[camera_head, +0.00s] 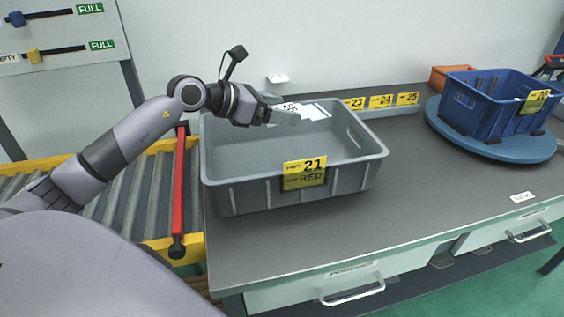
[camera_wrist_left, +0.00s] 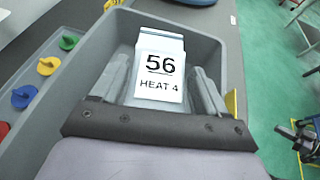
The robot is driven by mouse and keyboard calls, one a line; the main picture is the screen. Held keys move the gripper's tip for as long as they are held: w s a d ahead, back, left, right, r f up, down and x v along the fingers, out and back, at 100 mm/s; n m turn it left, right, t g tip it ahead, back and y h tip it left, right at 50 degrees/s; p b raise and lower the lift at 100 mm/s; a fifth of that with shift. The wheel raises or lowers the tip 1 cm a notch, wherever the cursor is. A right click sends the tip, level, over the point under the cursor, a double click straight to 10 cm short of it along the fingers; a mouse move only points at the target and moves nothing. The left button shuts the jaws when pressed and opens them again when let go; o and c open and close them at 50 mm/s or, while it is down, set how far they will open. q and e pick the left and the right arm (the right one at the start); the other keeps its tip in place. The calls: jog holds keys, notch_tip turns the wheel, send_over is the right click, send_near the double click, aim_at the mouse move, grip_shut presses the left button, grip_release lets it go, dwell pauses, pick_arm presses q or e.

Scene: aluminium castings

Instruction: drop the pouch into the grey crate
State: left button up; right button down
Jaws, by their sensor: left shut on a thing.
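The grey crate (camera_head: 235,190) stands on the workbench with a yellow label reading 21 RED on its front wall. In the left wrist view the crate wall (camera_wrist_left: 205,48) shows around the gripper. My left gripper (camera_head: 280,115) is above the crate's back part. It is shut on the pouch (camera_head: 313,111), which is pale with a white label. In the left wrist view the pouch (camera_wrist_left: 160,75) sits between the two fingers, its label reading 56 HEAT 4. The pouch is over the crate's opening. My right gripper is not in view.
A blue crate (camera_head: 480,115) stands on a round blue turntable (camera_head: 520,150) at the right, with an orange bin (camera_head: 438,80) behind. A roller conveyor (camera_head: 125,205) with a red bar (camera_head: 179,190) lies left of the crate. The bench (camera_head: 420,190) is clear between the crates.

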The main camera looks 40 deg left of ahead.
pick_arm(q)
jog(key=shift+f+b, duration=1.3)
jog(key=shift+f, duration=1)
jog(key=o, duration=1.2)
jog(key=shift+s+a+r, duration=0.1)
jog(key=shift+s+a, duration=0.2)
jog(key=shift+s, duration=0.1)
jog(key=b+v, duration=0.2)
jog(key=v, duration=0.4)
jog(key=shift+r, duration=0.2)
jog(key=shift+d+r, duration=0.1)
